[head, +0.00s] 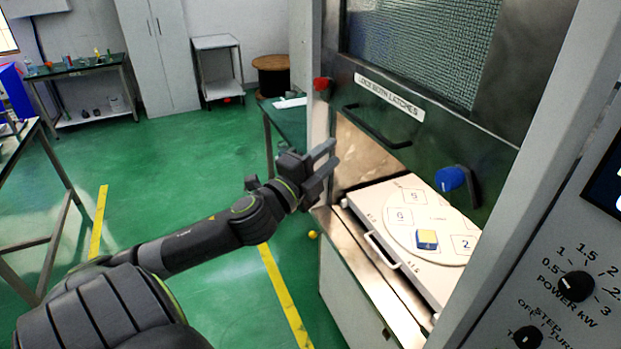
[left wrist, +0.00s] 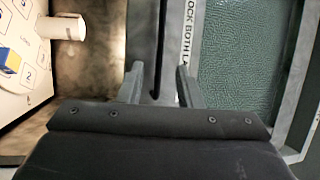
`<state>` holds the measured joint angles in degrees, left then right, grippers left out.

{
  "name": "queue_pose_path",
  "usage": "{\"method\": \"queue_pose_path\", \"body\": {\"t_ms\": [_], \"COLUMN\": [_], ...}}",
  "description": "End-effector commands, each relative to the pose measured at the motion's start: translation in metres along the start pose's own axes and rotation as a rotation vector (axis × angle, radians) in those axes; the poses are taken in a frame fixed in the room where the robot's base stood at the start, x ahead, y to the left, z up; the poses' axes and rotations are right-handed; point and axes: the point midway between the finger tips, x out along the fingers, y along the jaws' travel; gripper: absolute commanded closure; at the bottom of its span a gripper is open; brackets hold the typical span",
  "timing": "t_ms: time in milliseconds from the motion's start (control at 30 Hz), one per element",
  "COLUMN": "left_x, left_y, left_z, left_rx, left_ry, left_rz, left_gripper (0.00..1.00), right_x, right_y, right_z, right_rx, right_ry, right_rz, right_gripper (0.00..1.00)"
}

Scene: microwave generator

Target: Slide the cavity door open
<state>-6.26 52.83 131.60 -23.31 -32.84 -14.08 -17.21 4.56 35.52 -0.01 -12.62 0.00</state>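The cavity door (head: 420,140) is a dark panel with a mesh window, a "LOCK BOTH LATCHES" label and a black bar handle (head: 375,126). Open space shows below its lower edge. A red latch knob (head: 321,84) is at its left and a blue latch knob (head: 450,179) at its right. My left gripper (head: 331,158) is open, below and left of the handle in the head view. In the left wrist view its fingers (left wrist: 159,85) stand apart, with a dark strip of the door front between them; contact cannot be told. My right gripper is out of view.
Below the door is a white tray (head: 375,208) with a numbered turntable and a blue-yellow cube (head: 427,239). A control panel (head: 560,270) stands at right. A small yellow ball (head: 312,235) is by the cabinet. Green floor (head: 190,150) is free at left.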

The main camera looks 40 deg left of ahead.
Motion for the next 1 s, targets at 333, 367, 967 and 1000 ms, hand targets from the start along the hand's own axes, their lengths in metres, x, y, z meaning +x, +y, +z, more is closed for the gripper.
{"method": "queue_pose_path", "body": {"t_ms": [333, 367, 967, 1000], "left_x": [-0.041, -0.043, -0.048, -0.047], "left_y": [0.001, 0.001, -0.001, -0.001], "left_z": [0.0, 0.0, 0.0, 0.0], "left_rx": [0.003, 0.001, -0.002, -0.002], "left_ry": [0.0, 0.0, 0.001, 0.001], "left_rz": [0.002, 0.002, -0.001, -0.001], "left_gripper": [0.68, 0.68, 0.68, 0.68], "right_x": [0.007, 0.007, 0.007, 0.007], "right_y": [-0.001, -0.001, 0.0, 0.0], "right_z": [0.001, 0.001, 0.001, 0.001], "right_rx": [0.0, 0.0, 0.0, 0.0], "right_ry": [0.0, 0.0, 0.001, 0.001], "right_rz": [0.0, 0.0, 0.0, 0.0], "right_gripper": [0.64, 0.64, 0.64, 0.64]}}
